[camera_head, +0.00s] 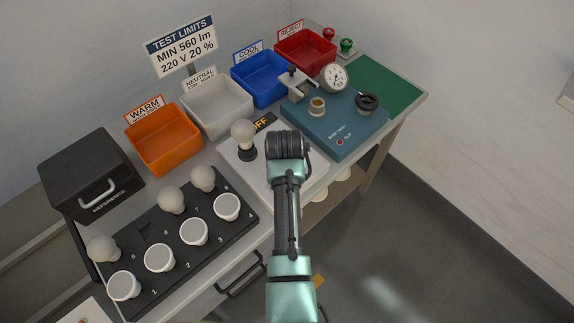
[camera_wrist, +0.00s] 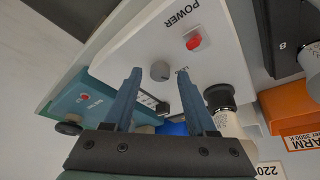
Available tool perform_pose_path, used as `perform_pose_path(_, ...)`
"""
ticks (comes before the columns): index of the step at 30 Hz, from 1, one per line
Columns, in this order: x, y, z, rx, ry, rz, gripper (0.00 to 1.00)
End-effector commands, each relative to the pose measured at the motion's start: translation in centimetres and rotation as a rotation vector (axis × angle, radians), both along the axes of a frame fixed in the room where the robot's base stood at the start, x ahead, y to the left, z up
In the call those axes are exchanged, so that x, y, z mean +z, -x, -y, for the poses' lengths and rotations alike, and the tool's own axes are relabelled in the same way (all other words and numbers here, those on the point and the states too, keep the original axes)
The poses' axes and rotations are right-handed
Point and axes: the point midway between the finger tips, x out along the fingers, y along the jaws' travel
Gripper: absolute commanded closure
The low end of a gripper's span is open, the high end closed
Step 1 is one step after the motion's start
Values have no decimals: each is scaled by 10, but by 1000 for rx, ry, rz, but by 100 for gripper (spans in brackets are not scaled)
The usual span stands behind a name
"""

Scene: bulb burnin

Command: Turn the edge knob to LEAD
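The edge knob (camera_wrist: 160,71) is a small round dark grey knob on a white panel (camera_wrist: 222,66). In the wrist view it shows between the tips of my gripper (camera_wrist: 158,73), whose two blue fingers are spread apart and hold nothing. I cannot tell whether the fingertips reach down to the knob or touch it. Small dark marking beside the knob is mostly hidden by the right finger, so its setting is unreadable. In the head view my wrist covers the knob, and the white panel (camera_head: 232,161) shows around it.
A red POWER switch (camera_wrist: 193,42) is near the knob. A bulb (camera_head: 242,131) stands in a socket beside my wrist, near a display reading OFF (camera_head: 264,123). A teal tester (camera_head: 345,145) stands right. A black bulb rack (camera_head: 185,262) lies left; coloured bins are behind.

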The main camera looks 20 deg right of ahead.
Motion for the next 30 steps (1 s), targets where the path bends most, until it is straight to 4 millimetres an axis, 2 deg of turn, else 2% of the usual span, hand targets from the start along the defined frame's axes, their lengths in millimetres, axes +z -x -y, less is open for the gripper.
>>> perform_pose_path(9, 0, 1, 0, -1, -1, -2, 39)
perform_pose_path(14, 10, 4, -2, -1, 0, 0, 39)
perform_pose_path(30, 98, 37, -17, 0, 0, 2, 39)
